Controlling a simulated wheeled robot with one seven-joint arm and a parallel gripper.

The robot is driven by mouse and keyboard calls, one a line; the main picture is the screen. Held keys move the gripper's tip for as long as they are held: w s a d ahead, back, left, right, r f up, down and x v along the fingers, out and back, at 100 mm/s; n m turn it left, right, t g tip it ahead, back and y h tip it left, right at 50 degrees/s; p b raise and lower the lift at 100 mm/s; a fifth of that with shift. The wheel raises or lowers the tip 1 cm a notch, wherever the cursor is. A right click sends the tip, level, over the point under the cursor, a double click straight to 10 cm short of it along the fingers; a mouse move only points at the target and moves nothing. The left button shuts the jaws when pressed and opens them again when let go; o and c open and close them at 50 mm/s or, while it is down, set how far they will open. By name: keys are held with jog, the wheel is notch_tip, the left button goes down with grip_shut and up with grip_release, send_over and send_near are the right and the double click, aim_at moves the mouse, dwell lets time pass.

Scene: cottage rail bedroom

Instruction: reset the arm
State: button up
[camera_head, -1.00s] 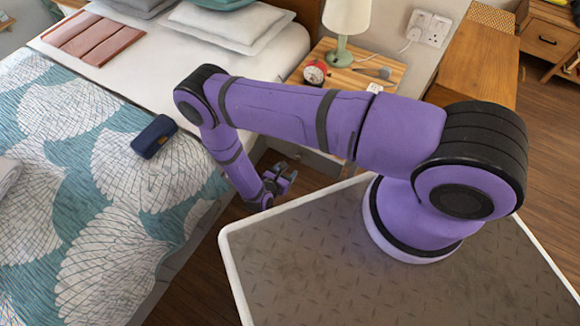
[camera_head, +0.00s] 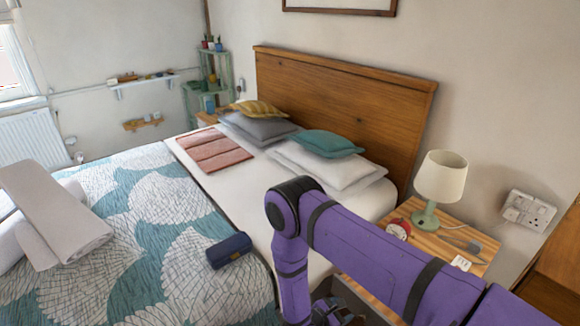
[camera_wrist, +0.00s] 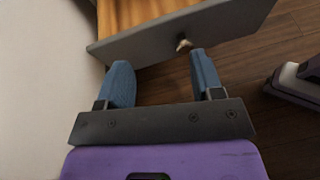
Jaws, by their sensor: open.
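My purple arm (camera_head: 365,240) reaches out from the lower right in the head view, bends at a dark elbow joint and drops down beside the bed. My gripper (camera_wrist: 160,66) is open and empty in the wrist view, with two blue-grey fingers spread apart. It is in front of a grey drawer front with a small metal knob (camera_wrist: 184,45), which lies just beyond the fingertips. No contact with the knob is clear. In the head view the gripper is low at the bottom edge and partly cut off.
The bed (camera_head: 240,185) fills the left, with a dark blue case (camera_head: 229,250) on it. The bedside table (camera_head: 440,230) holds a lamp (camera_head: 440,185) and a red clock (camera_head: 398,228). Its drawer appears pulled out.

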jog(key=w+d+r+m+g, duration=0.15)
jog(key=w+r+m, duration=0.25)
jog(key=r, duration=0.8)
jog(key=w+r+m+g, duration=0.3)
jog(key=w+r, duration=0.1)
jog(key=r, duration=0.7)
jog(key=s+d+r+m+g+y, duration=0.1)
jog(key=d+r+m, duration=0.2)
jog(key=r, duration=0.7)
jog(key=s+d+r+m+g+y, duration=0.1)
jog(key=s+d+r+m+g, duration=0.15)
jog(key=r, duration=0.75)
jog(key=s+d+r+m+t+y, duration=0.1)
jog(key=s+d+r+m+y, duration=0.2)
jog(key=s+r, duration=0.35)
jog(key=s+d+r+m+y, duration=0.2)
jog(key=s+d+r+m, duration=0.1)
jog(key=r, duration=0.7)
jog(key=s+r+m+t+y, duration=0.2)
jog(key=s+r, duration=0.2)
jog(key=s, duration=0.4)
jog(key=s+r+m+t+y, duration=0.2)
jog(key=s+r+m+t, duration=0.1)
jog(key=s, duration=0.5)
jog(key=shift+d+r+y, duration=0.15)
jog(key=shift+r+y, duration=0.15)
jog(key=shift+r, duration=0.4)
